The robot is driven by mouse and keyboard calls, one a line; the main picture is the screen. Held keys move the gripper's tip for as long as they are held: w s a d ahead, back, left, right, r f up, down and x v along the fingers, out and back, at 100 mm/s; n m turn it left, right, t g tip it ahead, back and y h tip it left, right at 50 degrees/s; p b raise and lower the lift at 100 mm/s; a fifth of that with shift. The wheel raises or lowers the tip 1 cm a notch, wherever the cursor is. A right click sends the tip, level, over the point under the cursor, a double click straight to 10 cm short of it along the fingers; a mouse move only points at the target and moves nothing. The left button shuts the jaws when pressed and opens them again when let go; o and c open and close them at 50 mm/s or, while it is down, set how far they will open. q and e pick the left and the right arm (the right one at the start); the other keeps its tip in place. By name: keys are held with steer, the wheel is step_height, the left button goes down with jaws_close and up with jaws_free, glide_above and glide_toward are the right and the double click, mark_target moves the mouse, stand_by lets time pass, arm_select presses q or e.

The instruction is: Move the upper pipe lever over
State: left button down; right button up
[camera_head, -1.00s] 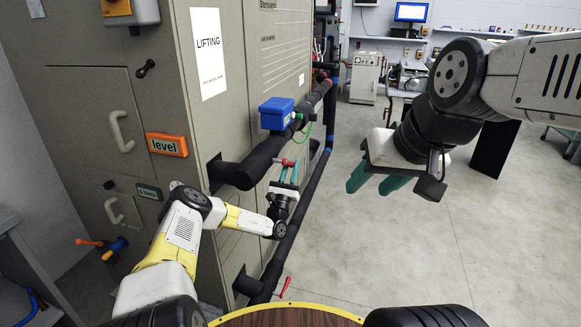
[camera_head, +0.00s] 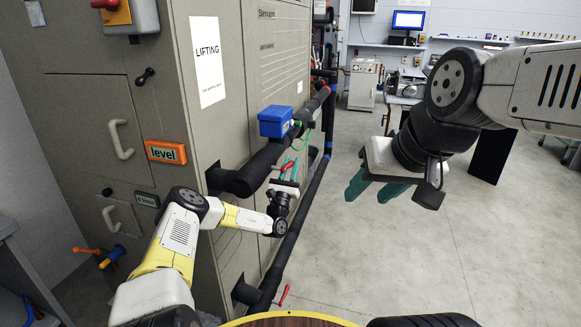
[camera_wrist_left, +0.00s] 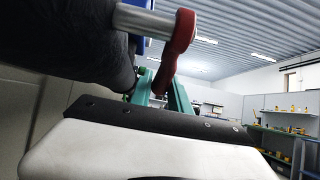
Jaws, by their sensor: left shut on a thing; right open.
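The upper pipe lever (camera_head: 287,166) is a small red handle on the upper black pipe (camera_head: 247,176), below the blue box. In the left wrist view the red lever (camera_wrist_left: 178,45) reaches down from a pale metal stem to between the teal fingers. My left gripper (camera_head: 290,170) is shut on the lever beside the pipe; its fingers (camera_wrist_left: 161,92) partly hide behind the lever in the wrist view. My right gripper (camera_head: 374,188) is open and empty, in the air well to the right of the pipes.
A blue box (camera_head: 275,121) sits on the upper pipe with a green cable. A lower red lever (camera_head: 284,295) is on the lower pipe. Open floor (camera_head: 430,260) lies to the right.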

arm_select(q)
steer(key=shift+r, duration=0.25)
steer(key=shift+w+r, duration=0.2)
steer(key=shift+r, duration=0.9)
steer(key=c, duration=1.1)
jaws_free()
steer(key=shift+c, duration=0.2)
steer(key=shift+s+f, duration=0.1)
